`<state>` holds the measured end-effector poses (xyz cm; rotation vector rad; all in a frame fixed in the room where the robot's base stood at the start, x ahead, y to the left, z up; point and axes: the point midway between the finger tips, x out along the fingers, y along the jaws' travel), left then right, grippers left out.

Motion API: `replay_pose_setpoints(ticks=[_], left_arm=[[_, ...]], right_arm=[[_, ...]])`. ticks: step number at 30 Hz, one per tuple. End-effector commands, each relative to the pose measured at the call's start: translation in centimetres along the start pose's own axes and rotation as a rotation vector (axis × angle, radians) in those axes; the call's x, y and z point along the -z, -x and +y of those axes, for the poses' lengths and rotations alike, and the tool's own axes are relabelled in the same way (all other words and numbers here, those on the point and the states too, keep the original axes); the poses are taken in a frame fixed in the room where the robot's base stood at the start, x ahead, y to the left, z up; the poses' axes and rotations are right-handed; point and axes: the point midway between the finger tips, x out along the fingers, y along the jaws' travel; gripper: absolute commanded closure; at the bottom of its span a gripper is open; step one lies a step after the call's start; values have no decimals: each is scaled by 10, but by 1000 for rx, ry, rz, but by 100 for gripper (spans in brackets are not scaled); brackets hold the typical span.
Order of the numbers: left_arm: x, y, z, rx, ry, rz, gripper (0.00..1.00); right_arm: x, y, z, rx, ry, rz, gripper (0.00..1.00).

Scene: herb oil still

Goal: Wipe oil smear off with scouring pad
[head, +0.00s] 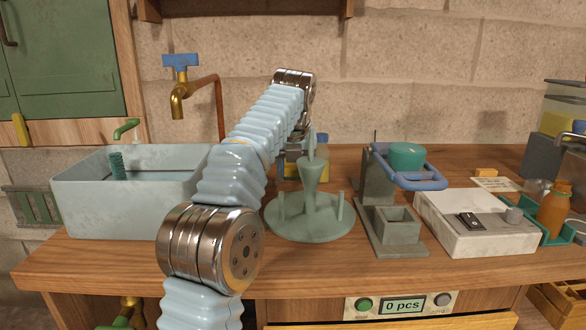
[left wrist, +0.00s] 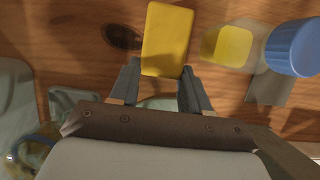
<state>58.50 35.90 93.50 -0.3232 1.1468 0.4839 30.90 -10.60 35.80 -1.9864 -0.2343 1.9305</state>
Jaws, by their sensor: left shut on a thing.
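In the left wrist view a yellow scouring pad (left wrist: 168,38) sits between the fingertips of my left gripper (left wrist: 160,70), which is shut on it. A dark oil smear (left wrist: 121,36) lies on the wooden worktop (left wrist: 80,75), just left of the pad in that view. In the head view my left gripper (head: 294,148) is over the back of the worktop, beyond a grey-green stand; my arm and the stand hide most of it. I cannot make out the smear in the head view. My right gripper is in neither view.
A jar with yellow contents (left wrist: 233,45) and a blue lid (left wrist: 293,46) stands close right of the pad. The round stand (head: 310,225) with upright pegs and a funnel is in front. A basin (head: 130,212) is left; a blue-handled holder (head: 408,180) is right.

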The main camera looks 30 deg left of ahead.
Motion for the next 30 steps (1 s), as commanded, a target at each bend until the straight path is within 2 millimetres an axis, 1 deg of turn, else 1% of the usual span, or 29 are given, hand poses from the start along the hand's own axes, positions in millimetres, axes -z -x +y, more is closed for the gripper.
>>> replay_pose_setpoints(ticks=[30], left_arm=[[8, -19, 0, 0, 0, 0, 82]], right_arm=[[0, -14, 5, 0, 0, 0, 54]])
